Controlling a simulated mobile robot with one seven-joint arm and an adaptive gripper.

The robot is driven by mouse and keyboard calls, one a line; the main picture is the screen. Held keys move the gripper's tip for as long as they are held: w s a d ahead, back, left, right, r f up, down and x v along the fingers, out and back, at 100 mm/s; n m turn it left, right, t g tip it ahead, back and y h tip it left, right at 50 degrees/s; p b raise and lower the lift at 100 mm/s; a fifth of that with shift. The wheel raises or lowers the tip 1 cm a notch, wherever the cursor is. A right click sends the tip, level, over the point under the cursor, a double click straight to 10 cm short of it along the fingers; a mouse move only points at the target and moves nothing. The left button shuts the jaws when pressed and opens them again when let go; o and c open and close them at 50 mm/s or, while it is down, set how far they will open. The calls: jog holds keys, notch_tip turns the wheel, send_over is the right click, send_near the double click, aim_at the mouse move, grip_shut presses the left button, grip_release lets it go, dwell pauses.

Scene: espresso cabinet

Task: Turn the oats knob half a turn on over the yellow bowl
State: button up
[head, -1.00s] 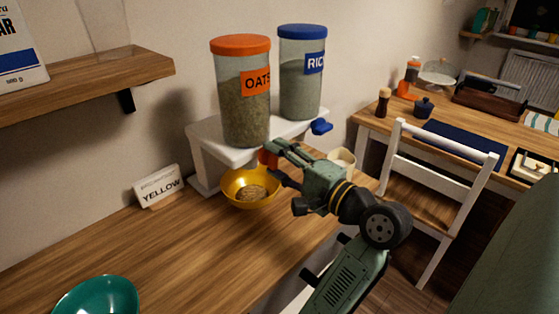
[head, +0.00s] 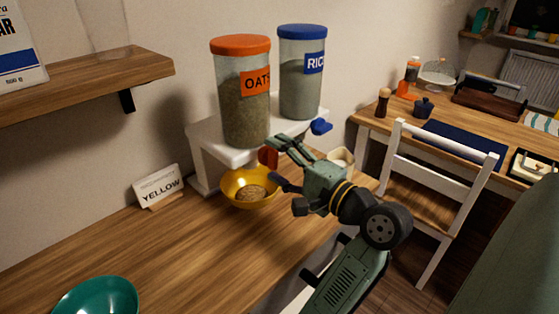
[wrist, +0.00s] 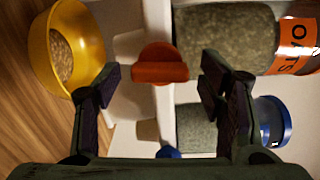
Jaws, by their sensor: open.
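The orange oats knob (head: 268,157) is on the front of the white stand, below the clear oats canister (head: 243,110) with its orange lid and label. The yellow bowl (head: 236,203) stands on the counter below, with a heap of oats in it. My gripper (head: 276,162) is open at the knob. In the wrist view, the knob's bar (wrist: 159,72) lies crosswise between the open fingertips (wrist: 160,80), with a visible gap on each side. The bowl (wrist: 92,35) also shows there, at the upper left. The dispenser's outlet is hidden.
The rice canister (head: 301,85) stands beside the oats, with a blue knob (head: 321,127) on the stand. A cream cup (head: 341,156) sits behind my gripper. A "YELLOW" sign (head: 159,187) and a teal bowl (head: 97,297) are left on the counter. The counter between them is clear.

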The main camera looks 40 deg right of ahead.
jog(key=s, duration=1.2)
jog(key=shift+d, duration=0.45)
